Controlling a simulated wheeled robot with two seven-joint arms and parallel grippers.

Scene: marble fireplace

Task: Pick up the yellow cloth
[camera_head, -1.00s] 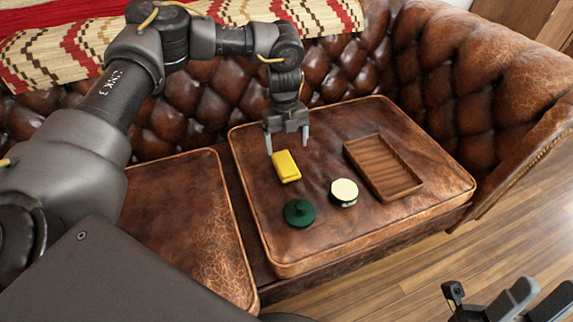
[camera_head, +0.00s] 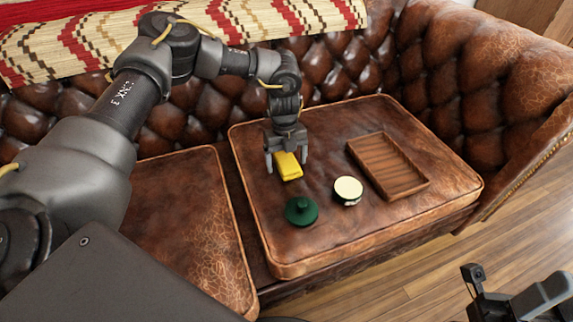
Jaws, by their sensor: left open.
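The yellow cloth (camera_head: 289,170) is a small folded block lying on the right seat cushion of the brown leather sofa. My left gripper (camera_head: 286,165) points down at the cloth with its fingers apart, one on each side of the cloth's far part. The far end of the cloth is partly hidden by the gripper. I cannot tell whether the fingers touch the cloth. Part of my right gripper (camera_head: 515,300) shows at the bottom right, over the floor and away from the sofa; its fingertips are not clear.
A dark green lidded item (camera_head: 301,211) and a round cream-topped tin (camera_head: 348,190) sit nearer on the cushion (camera_head: 350,240). A wooden slatted tray (camera_head: 388,165) lies to the right, empty. The tufted sofa back rises behind. The cushion's front is clear.

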